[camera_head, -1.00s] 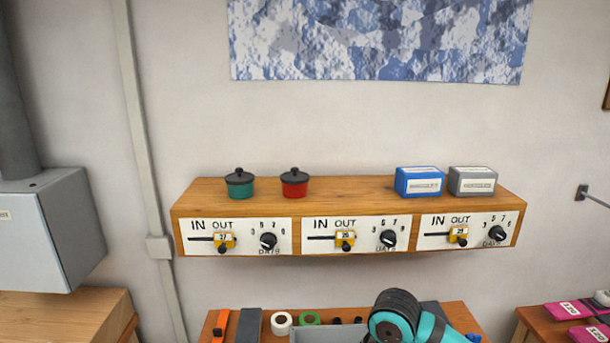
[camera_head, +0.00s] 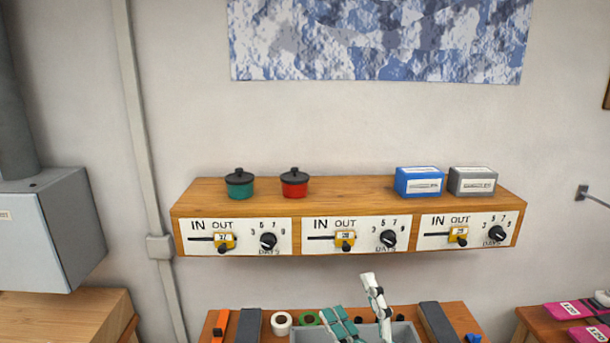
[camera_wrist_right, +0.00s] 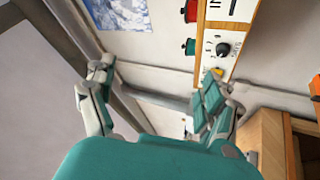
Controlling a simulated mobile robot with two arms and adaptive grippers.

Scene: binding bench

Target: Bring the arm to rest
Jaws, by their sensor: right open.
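My right gripper (camera_head: 354,294) shows at the bottom of the head view, in front of the lower bench. Its teal and pale grey fingers stand apart with nothing between them. In the right wrist view the gripper (camera_wrist_right: 157,76) is also open and empty, pointing toward the wall. The fingers are below the wooden shelf (camera_head: 345,193) in the head view and do not appear to touch anything. My left gripper is not in view.
The shelf carries a green pot (camera_head: 239,184), a red pot (camera_head: 294,184), a blue box (camera_head: 419,182) and a grey box (camera_head: 472,181). The bench below holds a grey tray (camera_head: 404,332), tape rolls (camera_head: 281,323) and an orange tool (camera_head: 221,324). A metal cabinet (camera_head: 45,232) stands left.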

